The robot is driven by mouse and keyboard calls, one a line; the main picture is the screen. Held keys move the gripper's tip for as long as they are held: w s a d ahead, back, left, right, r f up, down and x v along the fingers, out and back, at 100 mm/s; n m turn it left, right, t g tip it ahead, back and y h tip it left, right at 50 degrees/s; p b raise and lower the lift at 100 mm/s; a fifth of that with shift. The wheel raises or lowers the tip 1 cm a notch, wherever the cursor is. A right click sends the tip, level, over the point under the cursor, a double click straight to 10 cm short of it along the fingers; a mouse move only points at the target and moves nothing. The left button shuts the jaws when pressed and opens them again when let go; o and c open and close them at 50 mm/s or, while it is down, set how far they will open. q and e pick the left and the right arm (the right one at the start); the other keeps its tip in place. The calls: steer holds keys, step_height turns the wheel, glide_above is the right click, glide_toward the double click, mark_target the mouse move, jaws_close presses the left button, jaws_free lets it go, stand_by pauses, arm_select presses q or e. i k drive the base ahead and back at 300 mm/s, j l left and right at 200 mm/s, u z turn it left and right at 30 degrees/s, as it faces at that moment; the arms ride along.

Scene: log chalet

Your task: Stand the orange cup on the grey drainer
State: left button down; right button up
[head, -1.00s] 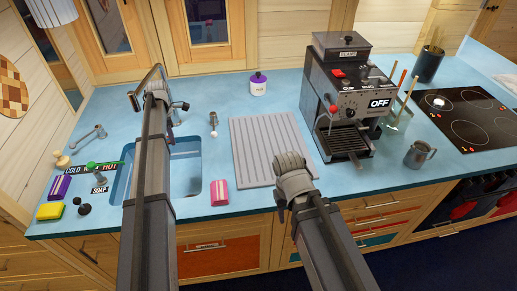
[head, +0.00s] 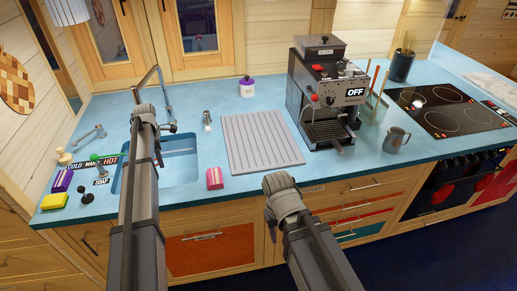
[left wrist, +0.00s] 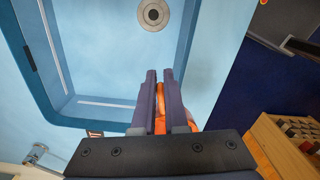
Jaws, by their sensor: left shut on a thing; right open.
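The orange cup (left wrist: 160,120) shows in the left wrist view as an orange part between and beside my fingers. My left gripper (left wrist: 160,76) is shut on it, above the blue sink (left wrist: 95,102). In the head view my left gripper (head: 145,112) is over the sink's left part, and I cannot make out the cup there. The grey drainer (head: 260,142) is a ridged, bare board on the counter, right of the sink. My right gripper (head: 279,183) is open and empty, in front of the counter edge below the drainer.
A coffee machine (head: 325,90) stands right of the drainer, with a metal jug (head: 394,139) and a hob (head: 450,110) beyond. A purple-lidded pot (head: 247,87) is behind the drainer. Sponges and knobs are at the left.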

mark_target(267, 150)
steer(key=k+z, duration=0.15)
steer(key=z, duration=0.3)
steer(key=j+z, duration=0.1)
steer(key=z, duration=0.65)
steer(key=i+j, duration=0.15)
steer(key=j, duration=0.2)
steer(key=i+j, duration=0.1)
steer(key=j, duration=0.25)
steer(key=i+j, duration=0.15)
steer(key=j, duration=0.2)
